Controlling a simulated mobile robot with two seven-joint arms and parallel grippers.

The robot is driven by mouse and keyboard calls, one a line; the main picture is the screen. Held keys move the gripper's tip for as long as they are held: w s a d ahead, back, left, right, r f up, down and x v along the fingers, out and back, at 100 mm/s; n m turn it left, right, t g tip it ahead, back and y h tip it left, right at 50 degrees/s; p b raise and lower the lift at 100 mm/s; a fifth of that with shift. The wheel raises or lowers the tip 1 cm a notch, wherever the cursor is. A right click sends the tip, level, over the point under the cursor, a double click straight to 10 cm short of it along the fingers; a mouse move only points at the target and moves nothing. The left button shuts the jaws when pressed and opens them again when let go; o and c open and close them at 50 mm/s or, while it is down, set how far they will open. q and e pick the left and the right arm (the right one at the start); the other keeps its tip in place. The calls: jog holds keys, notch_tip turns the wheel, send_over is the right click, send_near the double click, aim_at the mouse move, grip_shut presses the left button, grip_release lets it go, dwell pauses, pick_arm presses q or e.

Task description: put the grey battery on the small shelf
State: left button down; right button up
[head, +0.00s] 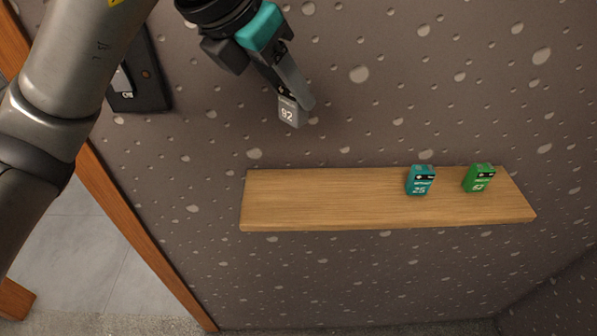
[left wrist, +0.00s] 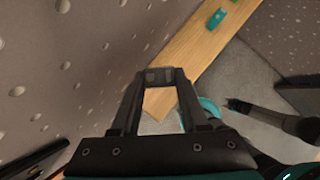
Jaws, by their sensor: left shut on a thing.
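The grey battery (head: 289,112), marked 92, hangs from the fingertips of my left gripper (head: 293,98), which is shut on it. Both are above the left part of the small wooden shelf (head: 320,202) in the head view, and the battery is clear of the shelf top. In the left wrist view, the fingertips of my left gripper (left wrist: 160,75) close around a dark end of the battery, most of which is hidden. The shelf (left wrist: 192,50) runs diagonally beyond them.
A teal battery (head: 420,180) and a green battery (head: 479,178) stand on the right half of the shelf. The left half is bare. A dark switch panel (head: 145,80) is on the speckled wall (head: 370,110) at upper left, near a wooden door frame (head: 140,235).

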pick_arm(q)
notch_tip(320, 180, down, 15)
jog(key=shift+f, duration=0.2)
dwell(0.3)
jog(key=shift+f+b, duration=0.15)
jog(key=shift+b, duration=0.25)
jog(key=shift+c, duration=2.1)
grip_release()
jog(key=shift+r+p, duration=0.25)
jog(key=shift+p, duration=0.1)
jog(key=v, duration=1.2)
